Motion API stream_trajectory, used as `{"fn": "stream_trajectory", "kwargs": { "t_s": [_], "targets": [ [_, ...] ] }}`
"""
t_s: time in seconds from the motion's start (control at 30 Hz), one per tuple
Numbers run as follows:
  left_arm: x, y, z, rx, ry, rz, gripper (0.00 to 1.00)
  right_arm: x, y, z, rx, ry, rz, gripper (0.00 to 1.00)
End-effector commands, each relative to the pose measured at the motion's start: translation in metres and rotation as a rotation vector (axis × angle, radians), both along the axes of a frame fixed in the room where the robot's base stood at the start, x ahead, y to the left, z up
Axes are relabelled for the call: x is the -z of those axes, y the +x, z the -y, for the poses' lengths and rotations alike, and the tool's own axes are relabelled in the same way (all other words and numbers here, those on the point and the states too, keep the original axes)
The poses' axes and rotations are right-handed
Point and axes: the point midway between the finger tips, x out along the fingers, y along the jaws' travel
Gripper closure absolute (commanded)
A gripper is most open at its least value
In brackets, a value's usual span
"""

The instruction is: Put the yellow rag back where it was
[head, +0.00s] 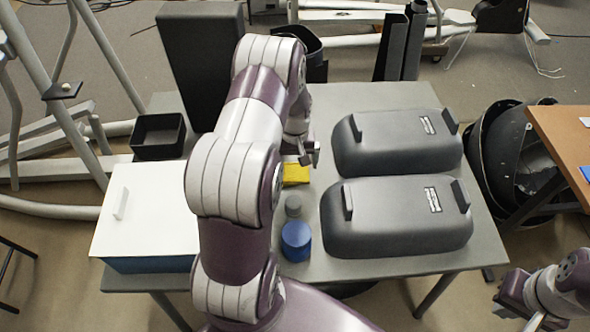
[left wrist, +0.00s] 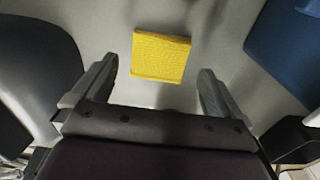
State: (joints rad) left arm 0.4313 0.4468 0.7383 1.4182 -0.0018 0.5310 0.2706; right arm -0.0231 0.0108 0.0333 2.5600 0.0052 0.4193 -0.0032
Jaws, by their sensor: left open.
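The yellow rag (head: 296,174) lies flat on the grey table, left of the two dark covers and partly hidden by my left arm. In the left wrist view the rag (left wrist: 160,57) is a folded square, ahead of the fingertips and roughly centred between them. My left gripper (head: 306,153) is just beyond the rag in the head view. In the left wrist view the gripper (left wrist: 160,85) is open, with nothing between its fingers. My right gripper (head: 512,295) is at the lower right, away from the table; its finger opening is unclear.
Two dark covers (head: 385,222) with handles fill the table's right side. A blue-lidded jar (head: 296,240) and a small grey cylinder (head: 293,206) stand in front of the rag. A white-lidded box (head: 145,215), black tray (head: 158,136) and tall black block (head: 200,60) are left.

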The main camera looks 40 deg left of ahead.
Motion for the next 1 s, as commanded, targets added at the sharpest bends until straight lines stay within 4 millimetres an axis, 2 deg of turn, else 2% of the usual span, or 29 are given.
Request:
{"fn": "stream_trajectory", "kwargs": {
  "t_s": [0.1,0.3,0.37,0.47,0.5,0.6,0.7,0.83,1.0],
  "targets": [
    [-0.032,0.001,0.0,0.0,0.002,0.004,0.0,0.0,0.0,0.0,0.0,0.0,0.0,1.0],
    [-0.064,0.0,0.001,0.002,0.001,0.002,0.0,0.0,0.0,0.0,0.0,0.0,0.0,1.0],
    [-0.073,-0.001,0.009,0.029,0.002,0.005,0.0,0.0,0.0,0.0,0.0,0.0,0.0,1.0],
    [-0.098,-0.012,0.052,0.174,0.01,0.026,0.0,0.0,0.0,0.0,0.0,0.0,0.0,1.0],
    [-0.111,-0.022,0.075,0.257,0.015,0.039,0.0,0.0,0.0,0.0,0.0,0.0,0.0,1.0],
    [-0.133,-0.058,0.125,0.459,0.027,0.072,0.0,0.0,0.0,0.0,0.0,0.0,0.0,1.0],
    [-0.144,-0.095,0.157,0.617,0.034,0.097,0.0,0.0,0.0,0.0,0.0,0.0,0.0,1.0],
    [-0.147,-0.123,0.172,0.715,0.037,0.111,0.0,0.0,0.0,0.0,0.0,0.0,0.0,1.0],
    [-0.146,-0.127,0.173,0.725,0.037,0.11,0.0,0.0,0.0,0.0,0.0,0.0,0.0,1.0]
  ]
}}
